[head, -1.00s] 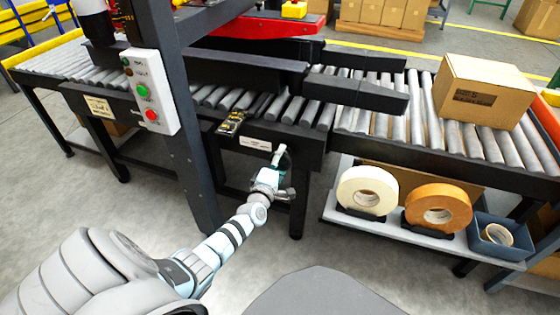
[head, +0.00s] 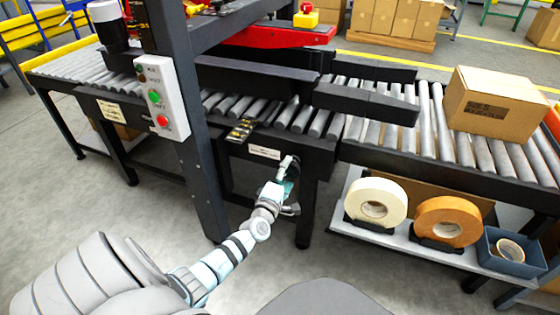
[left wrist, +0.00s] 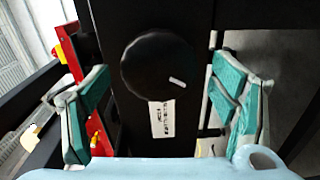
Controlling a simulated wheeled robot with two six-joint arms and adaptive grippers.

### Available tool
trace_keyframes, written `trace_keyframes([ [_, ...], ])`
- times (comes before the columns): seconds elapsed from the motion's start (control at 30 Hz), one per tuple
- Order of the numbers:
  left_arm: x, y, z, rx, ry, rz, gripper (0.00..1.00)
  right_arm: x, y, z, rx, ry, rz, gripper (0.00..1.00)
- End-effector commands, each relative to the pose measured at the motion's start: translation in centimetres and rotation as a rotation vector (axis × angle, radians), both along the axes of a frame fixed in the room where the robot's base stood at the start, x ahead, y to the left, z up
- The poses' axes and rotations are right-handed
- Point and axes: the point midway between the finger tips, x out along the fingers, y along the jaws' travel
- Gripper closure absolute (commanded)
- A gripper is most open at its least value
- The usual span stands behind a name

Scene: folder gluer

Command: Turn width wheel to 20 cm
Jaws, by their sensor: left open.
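The width wheel (left wrist: 158,66) is a black round knob with a white pointer mark at its lower right in the left wrist view. A white label (left wrist: 162,119) with small print sits just below it. My left gripper (left wrist: 160,88) is open, with one teal-padded finger on each side of the wheel and visible gaps between. In the head view my left gripper (head: 287,180) is at the front of the conveyor frame, below a white label (head: 264,152). The wheel cannot be made out there. A dark scale plate with yellow marks (head: 241,131) lies on the frame above. My right gripper is not in view.
A control box (head: 161,97) with green and red buttons is on the dark post left of my arm. A shelf (head: 400,238) with tape rolls and a blue bin (head: 514,251) stands to the right. A carton (head: 495,101) rests on the rollers.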

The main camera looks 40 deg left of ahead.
Motion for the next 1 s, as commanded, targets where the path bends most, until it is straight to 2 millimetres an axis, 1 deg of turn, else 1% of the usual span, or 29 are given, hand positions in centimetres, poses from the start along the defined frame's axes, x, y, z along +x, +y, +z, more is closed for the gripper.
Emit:
trace_keyframes([
  [0.03,-1.3,-0.5,-0.1,0.0,0.001,-0.002,0.21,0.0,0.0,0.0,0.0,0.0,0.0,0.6],
  [0.2,-5.9,-2.1,0.0,-0.002,0.004,-0.003,0.21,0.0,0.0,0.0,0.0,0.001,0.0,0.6],
  [0.3,-7.8,-2.8,0.1,-0.002,0.003,-0.001,0.21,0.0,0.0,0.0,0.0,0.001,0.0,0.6],
  [0.4,-8.8,-3.1,0.2,-0.001,0.002,-0.002,0.21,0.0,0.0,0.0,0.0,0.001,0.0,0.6],
  [0.5,-9.1,-3.2,0.2,-0.001,0.002,-0.001,0.21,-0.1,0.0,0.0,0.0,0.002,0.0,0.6],
  [0.97,-9.0,-3.2,0.2,0.003,0.003,-0.001,0.21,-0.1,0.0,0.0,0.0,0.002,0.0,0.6],
  [1.0,-8.9,-3.5,0.0,0.015,0.015,-0.018,0.21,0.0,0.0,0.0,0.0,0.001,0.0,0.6],
])
